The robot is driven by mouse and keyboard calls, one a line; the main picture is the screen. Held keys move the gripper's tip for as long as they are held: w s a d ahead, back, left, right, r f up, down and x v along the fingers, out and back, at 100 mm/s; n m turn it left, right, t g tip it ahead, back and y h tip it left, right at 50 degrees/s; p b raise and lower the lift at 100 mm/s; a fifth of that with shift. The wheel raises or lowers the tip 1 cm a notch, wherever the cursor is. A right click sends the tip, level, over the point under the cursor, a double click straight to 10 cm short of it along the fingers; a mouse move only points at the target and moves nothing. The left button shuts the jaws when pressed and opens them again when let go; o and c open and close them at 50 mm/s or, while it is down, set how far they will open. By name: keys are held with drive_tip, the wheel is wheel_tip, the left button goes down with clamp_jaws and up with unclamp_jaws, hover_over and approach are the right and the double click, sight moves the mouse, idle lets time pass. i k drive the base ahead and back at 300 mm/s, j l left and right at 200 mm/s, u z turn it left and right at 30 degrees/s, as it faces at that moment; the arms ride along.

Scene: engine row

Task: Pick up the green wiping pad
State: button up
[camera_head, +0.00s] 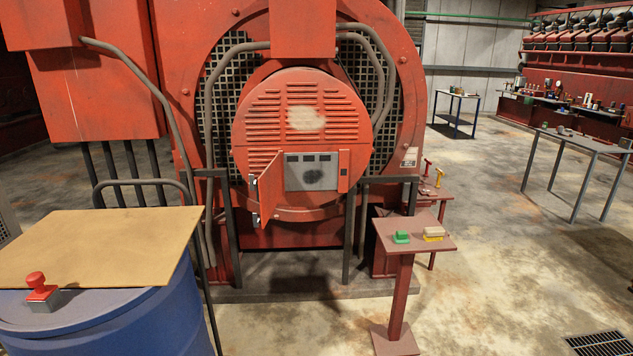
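The green wiping pad (401,237) lies on the top of a small red pedestal table (416,246), right of the picture's middle. It is a small green block, left of a beige and yellow block (433,233) on the same top. The two are apart. Nothing covers the pad. My gripper is not in view.
A large red engine housing (260,230) with an open small door (268,186) stands behind the pedestal. A blue drum (130,325) with a tan board (100,245) and a red-knobbed item (38,285) stands front left. Floor right of the pedestal is clear, with a grate (598,344).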

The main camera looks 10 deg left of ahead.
sight(401, 236)
drive_tip(key=i+l+u, duration=0.1)
drive_tip(key=i, duration=0.4)
drive_tip(key=i+l, duration=0.15)
drive_tip(key=i, duration=0.35)
drive_tip(key=i+l+u, duration=0.15)
drive_tip(key=i, duration=0.35)
drive_tip(key=i+l+u, duration=0.1)
drive_tip(key=i+l, duration=0.15)
drive_tip(key=i, duration=0.25)
drive_tip(key=i+l, duration=0.25)
drive_tip(key=i, duration=0.25)
drive_tip(key=i+l+u, duration=0.15)
drive_tip(key=i, duration=0.35)
drive_tip(key=l, duration=0.1)
